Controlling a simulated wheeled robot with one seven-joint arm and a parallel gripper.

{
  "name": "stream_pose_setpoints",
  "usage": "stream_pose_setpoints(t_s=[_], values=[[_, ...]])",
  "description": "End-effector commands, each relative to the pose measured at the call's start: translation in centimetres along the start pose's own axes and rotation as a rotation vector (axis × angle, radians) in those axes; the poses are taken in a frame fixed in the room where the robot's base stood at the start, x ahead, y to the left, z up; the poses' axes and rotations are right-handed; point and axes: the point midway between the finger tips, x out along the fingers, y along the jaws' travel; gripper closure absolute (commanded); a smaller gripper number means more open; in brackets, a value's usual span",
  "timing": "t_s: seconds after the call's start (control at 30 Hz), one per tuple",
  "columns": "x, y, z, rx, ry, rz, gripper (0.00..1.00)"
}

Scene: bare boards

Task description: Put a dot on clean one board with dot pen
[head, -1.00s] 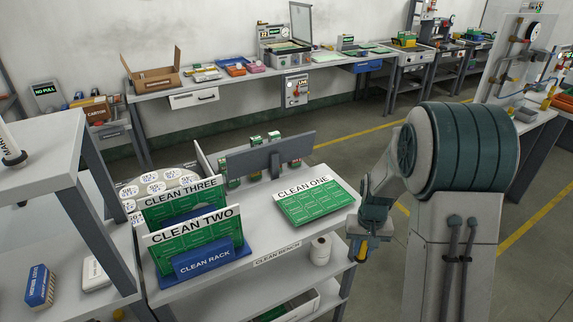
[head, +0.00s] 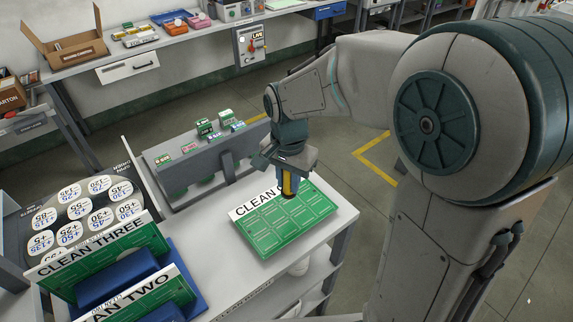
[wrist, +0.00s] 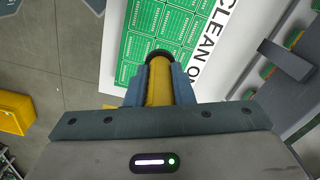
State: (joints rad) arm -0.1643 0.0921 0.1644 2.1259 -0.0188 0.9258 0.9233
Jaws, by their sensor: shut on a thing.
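The clean one board (head: 275,232) is a green panel with a white label strip, lying flat on the bench top. It also shows in the wrist view (wrist: 150,30), its label at the right. My gripper (head: 289,176) is over the board's far right part, in front of part of its label. It is shut on the dot pen (head: 290,185), a yellow pen with a dark tip pointing down. In the wrist view the pen (wrist: 159,85) sits between the blue fingers. I cannot tell whether the tip touches the board. No dot can be made out.
The clean three board (head: 110,262) and clean two board (head: 150,299) stand in the blue clean rack (head: 197,308) at the left. A grey divider (head: 210,160) with small boxes stands behind the board. A white roll (head: 299,267) is below the bench top.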

Motion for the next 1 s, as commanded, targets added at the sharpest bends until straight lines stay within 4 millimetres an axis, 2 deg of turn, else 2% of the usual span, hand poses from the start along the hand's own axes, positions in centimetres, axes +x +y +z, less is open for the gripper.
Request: stream_pose_setpoints(t_s=[0.17, 0.6, 1.0], values=[[0.9, -0.1, 0.2, -0.004, 0.000, 0.001, 1.00], [5.3, -0.1, 0.1, -0.002, 0.000, 0.000, 1.00], [5.9, 0.0, 0.0, 0.000, 0.001, -0.001, 1.00]])
